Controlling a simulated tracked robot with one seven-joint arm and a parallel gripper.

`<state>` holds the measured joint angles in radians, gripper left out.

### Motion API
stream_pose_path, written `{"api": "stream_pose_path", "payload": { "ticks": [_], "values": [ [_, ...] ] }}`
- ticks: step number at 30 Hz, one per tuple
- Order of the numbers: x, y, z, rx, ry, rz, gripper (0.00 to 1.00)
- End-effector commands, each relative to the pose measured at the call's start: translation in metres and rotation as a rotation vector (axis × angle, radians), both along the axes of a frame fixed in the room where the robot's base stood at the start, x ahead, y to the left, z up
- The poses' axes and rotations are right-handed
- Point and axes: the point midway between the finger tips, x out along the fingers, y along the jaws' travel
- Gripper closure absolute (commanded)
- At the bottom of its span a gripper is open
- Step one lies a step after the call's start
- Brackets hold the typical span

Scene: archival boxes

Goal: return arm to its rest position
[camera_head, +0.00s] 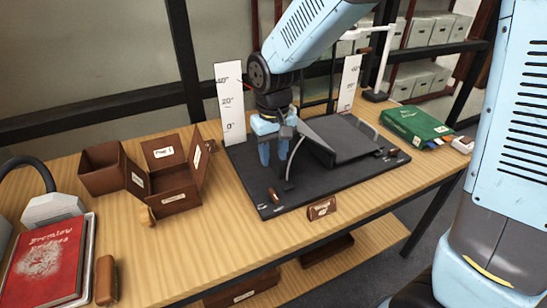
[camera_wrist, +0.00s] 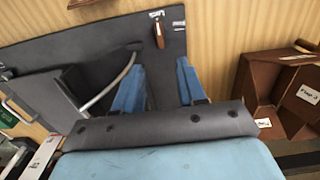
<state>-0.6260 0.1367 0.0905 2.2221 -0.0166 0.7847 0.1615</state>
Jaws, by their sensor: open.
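My gripper (camera_head: 274,156) hangs from my light blue arm, pointing down over the left part of a dark board (camera_head: 330,190) on the wooden table. Its two blue fingers are apart with nothing visible between them. In the wrist view my gripper (camera_wrist: 160,75) shows the same two spread fingers over the dark board (camera_wrist: 85,50). A thin pale curved rod (camera_head: 295,156) is just right of the fingers. I cannot tell whether they touch the rod or the board.
A dark sloped panel (camera_head: 345,140) rises right of my gripper. Upright white angle scales (camera_head: 231,103) (camera_head: 349,83) stand behind. An open brown box (camera_head: 172,187) is to the left, a red book (camera_head: 45,262) front left, a green box (camera_head: 415,125) right.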

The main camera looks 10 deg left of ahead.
Motion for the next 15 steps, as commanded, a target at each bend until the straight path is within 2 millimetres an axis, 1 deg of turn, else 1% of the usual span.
{"api": "stream_pose_path", "payload": {
  "ticks": [11, 14, 15],
  "values": [
    [0.000, -0.001, 0.001, 0.001, -0.002, -0.002, 0.60],
    [0.003, -0.010, 0.009, 0.009, -0.014, -0.017, 0.60],
    [0.004, -0.017, 0.015, 0.013, -0.022, -0.028, 0.60]
  ]
}}
